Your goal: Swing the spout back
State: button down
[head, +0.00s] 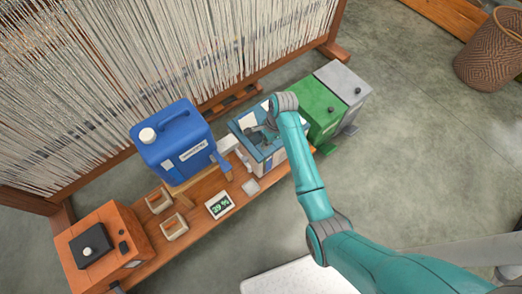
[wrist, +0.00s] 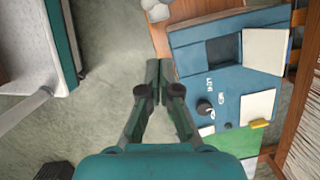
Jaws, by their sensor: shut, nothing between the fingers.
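A blue-topped machine (head: 243,121) with pale sides stands on the wooden bench. In the wrist view its blue top (wrist: 190,60) shows a dark square opening, an open cream lid (wrist: 266,50) and a dark knob (wrist: 204,107). A pale fitting (head: 229,144) sticks out at the machine's left side and may be the spout; I cannot tell for sure. Pale rounded parts (wrist: 157,10) at the top of the wrist view may belong to it. My gripper (wrist: 157,72) is shut and empty, beside the machine's edge in the wrist view. My arm hides part of the machine in the head view.
A blue jug (head: 172,140) with a white cap stands left of the machine. Green (head: 322,108) and grey (head: 343,82) bins stand to its right. A small display (head: 219,205), wooden holders (head: 174,227) and an orange box (head: 100,250) sit along the bench. A loom rises behind.

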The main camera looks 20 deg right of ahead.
jog(key=shift+v, duration=1.9)
jog(key=s+f+n+t, duration=0.3)
jog(key=s+f, duration=0.5)
jog(key=s, duration=0.2)
jog(key=s+r+n+t+h, duration=0.15)
jog(key=s+n+t, duration=0.25)
jog(key=s, duration=0.8)
jog(key=s+r+n+t, duration=0.4)
jog(key=s+r, duration=0.5)
jog(key=r, duration=0.4)
jog(key=s+r+n+t+h, duration=0.1)
jog(key=s+r+n+t, duration=0.3)
jog(key=s+r, duration=0.5)
notch_tip(320, 180, up, 5)
jog(key=shift+s+r+n, duration=0.1)
jog(key=shift+s+n, duration=0.25)
jog(key=shift+n, duration=0.65)
